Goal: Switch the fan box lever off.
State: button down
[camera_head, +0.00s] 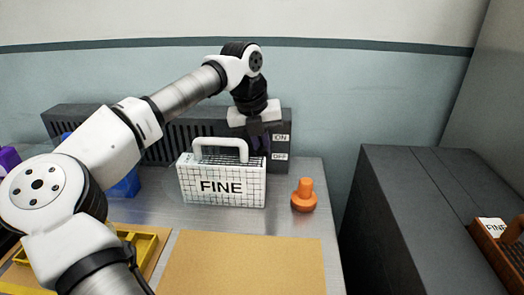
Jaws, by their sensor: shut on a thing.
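The fan box (172,133) is a long dark grey box with vertical slats at the back of the metal table. Its right end carries an ON label (281,138) above an OFF label (280,156). My gripper (262,146) points down in front of that end, just left of the labels. It is shut on a dark purplish part, which appears to be the lever (266,144). The fingers and the white case hide much of it, so I cannot tell the lever's exact position.
A white gridded case marked FINE (222,187) stands close below my gripper. An orange knob-shaped object (304,196) stands to its right. A tan board (243,265) lies in front, with a yellow tray (145,246) at left. A dark cabinet (400,200) stands right, beyond a gap.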

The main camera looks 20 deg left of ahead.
jog(key=c, duration=1.5)
grip_release()
jog(key=shift+c, duration=0.2)
jog(key=shift+s+r, duration=0.1)
notch_tip(320, 180, up, 13)
jog(key=s+a+p, duration=0.1)
jog(key=s+p, duration=0.1)
jog(key=p, duration=0.8)
jog(key=shift+s+a+r, duration=0.15)
jog(key=shift+s+a, duration=0.1)
jog(key=shift+a, duration=0.15)
jog(key=shift+o, duration=0.4)
